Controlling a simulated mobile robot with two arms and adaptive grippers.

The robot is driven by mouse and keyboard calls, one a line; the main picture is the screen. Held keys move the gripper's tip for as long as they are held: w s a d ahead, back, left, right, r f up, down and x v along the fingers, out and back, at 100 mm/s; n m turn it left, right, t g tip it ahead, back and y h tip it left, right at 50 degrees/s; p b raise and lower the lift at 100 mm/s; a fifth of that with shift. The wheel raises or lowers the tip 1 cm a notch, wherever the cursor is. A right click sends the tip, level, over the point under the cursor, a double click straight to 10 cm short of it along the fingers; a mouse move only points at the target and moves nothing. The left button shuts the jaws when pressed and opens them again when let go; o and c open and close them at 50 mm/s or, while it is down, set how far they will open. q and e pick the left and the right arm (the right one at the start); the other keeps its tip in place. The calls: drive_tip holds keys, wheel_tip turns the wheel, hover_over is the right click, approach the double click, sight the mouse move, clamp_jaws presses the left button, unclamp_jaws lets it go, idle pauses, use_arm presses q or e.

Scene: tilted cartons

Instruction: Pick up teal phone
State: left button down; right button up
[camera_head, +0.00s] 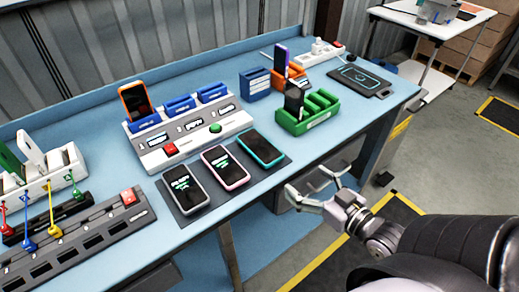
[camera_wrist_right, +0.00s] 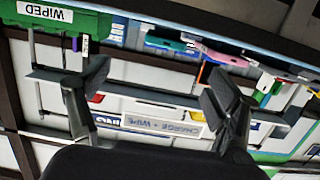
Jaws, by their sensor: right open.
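The teal phone (camera_head: 261,148) lies screen up on a dark mat (camera_head: 280,164), the rightmost of three phones there. My right gripper (camera_head: 313,182) is open and empty, to the right of the mat and apart from the phone, off the table's front edge. In the right wrist view, the open fingers (camera_wrist_right: 155,85) have nothing between them. A teal edge, likely the teal phone (camera_wrist_right: 170,44), shows beyond them near the top. My left gripper is not in view.
A pink phone (camera_head: 226,167) and a white phone (camera_head: 186,187) lie beside the teal one. Behind them stands a grey-white station (camera_head: 188,148) with blue slots and an orange phone (camera_head: 136,100). A green rack (camera_head: 308,119) stands right of it. Blue tabletop (camera_head: 345,128) is clear at the right.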

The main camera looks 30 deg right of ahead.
drive_tip(key=w, duration=0.2)
drive_tip(key=p, duration=0.2)
approach(262, 148)
drive_tip(key=w, duration=0.4)
drive_tip(key=shift+d+f, duration=0.15)
drive_tip(key=shift+f, duration=0.25)
drive_tip(key=shift+w+f, duration=0.1)
drive_tip(key=shift+w, duration=0.7)
drive_tip(key=w, duration=0.1)
drive_tip(key=w+a+p, duration=0.1)
drive_tip(key=w, duration=0.1)
drive_tip(key=shift+w+f, duration=0.2)
drive_tip(key=shift+w, duration=0.05)
drive_tip(key=shift+w+f, duration=0.15)
drive_tip(key=shift+w, duration=0.25)
drive_tip(key=shift+s, duration=0.1)
